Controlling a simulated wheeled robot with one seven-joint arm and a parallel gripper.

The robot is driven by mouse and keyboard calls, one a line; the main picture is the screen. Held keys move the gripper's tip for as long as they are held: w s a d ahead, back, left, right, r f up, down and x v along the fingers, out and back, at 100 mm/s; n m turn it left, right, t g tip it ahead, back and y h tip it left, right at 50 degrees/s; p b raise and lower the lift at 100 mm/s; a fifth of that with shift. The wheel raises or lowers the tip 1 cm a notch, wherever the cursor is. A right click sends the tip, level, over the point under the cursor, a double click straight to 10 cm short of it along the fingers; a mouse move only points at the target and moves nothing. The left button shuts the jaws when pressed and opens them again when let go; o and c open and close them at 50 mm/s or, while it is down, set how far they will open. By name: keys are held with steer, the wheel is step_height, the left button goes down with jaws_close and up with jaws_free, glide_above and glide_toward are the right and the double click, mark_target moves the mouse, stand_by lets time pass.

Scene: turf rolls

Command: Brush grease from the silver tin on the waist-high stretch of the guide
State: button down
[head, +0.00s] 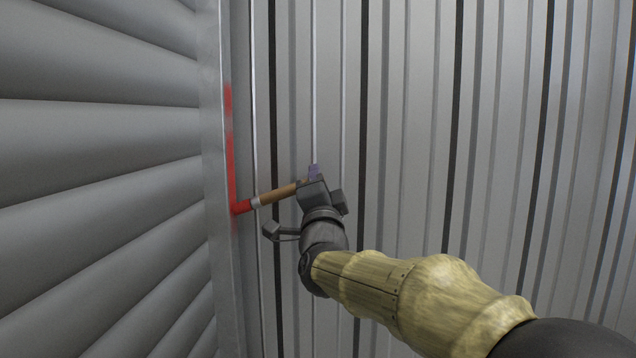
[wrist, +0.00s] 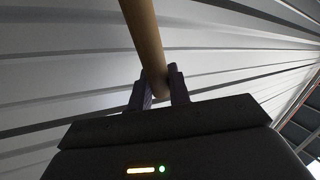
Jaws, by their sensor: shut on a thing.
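The brush (head: 277,195) has a tan wooden handle, a pale ferrule and a red tip. My gripper (head: 313,172) is shut on its handle end. In the wrist view the handle (wrist: 147,45) runs up out of the picture from between the two purple fingers of my gripper (wrist: 162,90). The red tip points left and appears to touch the guide (head: 229,270), a grey metal upright beside the shutter. A red streak (head: 230,140) runs up the guide from the brush tip, fainter at its top. The silver tin is not in view.
A grey slatted roller shutter (head: 100,150) fills the left side. A ribbed metal wall (head: 415,130) stands behind and to the right of my arm, close to the gripper. No loose objects show near the arm.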

stand_by(0.3)
steer(key=shift+f+b, duration=1.85)
step_height(320, 180, down, 4)
steer(key=b, duration=0.3)
steer(key=shift+r+b, duration=0.2)
steer(key=shift+b, duration=0.15)
steer(key=shift+r, duration=0.1)
steer(key=shift+r+p, duration=1.2)
steer(key=shift+r, duration=0.55)
steer(key=shift+r, duration=0.1)
